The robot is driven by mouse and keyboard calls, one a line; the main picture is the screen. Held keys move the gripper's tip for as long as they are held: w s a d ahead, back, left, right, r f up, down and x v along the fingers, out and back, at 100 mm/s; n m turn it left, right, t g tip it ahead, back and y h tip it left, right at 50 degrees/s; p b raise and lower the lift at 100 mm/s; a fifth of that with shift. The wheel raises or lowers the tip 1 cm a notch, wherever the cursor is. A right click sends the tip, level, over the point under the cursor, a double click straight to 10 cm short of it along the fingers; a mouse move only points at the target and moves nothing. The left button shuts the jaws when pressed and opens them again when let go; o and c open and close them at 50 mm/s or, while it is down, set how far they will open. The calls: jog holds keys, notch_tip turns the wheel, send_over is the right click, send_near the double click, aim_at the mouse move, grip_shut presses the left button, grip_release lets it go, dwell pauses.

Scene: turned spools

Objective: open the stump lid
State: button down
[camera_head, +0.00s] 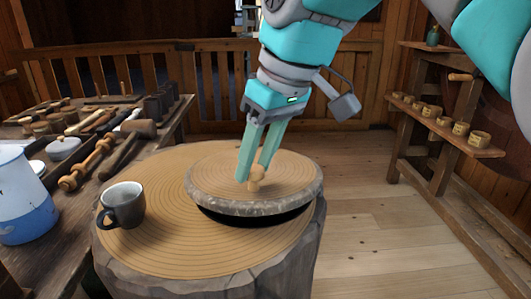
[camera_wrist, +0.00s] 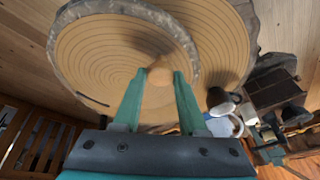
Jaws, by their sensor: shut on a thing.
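The stump lid (camera_head: 215,177) is a round wooden slab with ring grain and a bark edge. It sits raised and off to the right of the stump top (camera_head: 165,245), with a dark gap under its front edge. A small wooden knob (camera_head: 257,176) stands at its middle. My gripper (camera_head: 250,178) reaches down from above, and its green fingers are shut on the knob. In the wrist view the fingers (camera_wrist: 158,75) close around the knob (camera_wrist: 158,68), and the lid (camera_wrist: 95,50) lies over the stump top (camera_wrist: 228,35). The inside of the stump is hidden.
A dark mug (camera_head: 124,204) stands on the stump, left of the lid. A blue and white jug (camera_head: 22,200) is at the left edge. A workbench with several turned tools (camera_head: 95,160) lies behind. A shelf with small cups (camera_head: 440,120) stands right. The floor (camera_head: 365,220) is clear.

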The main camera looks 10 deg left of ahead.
jog(key=shift+w+r, duration=0.15)
jog(key=shift+r, duration=0.05)
jog(key=shift+c, duration=2.2)
grip_release()
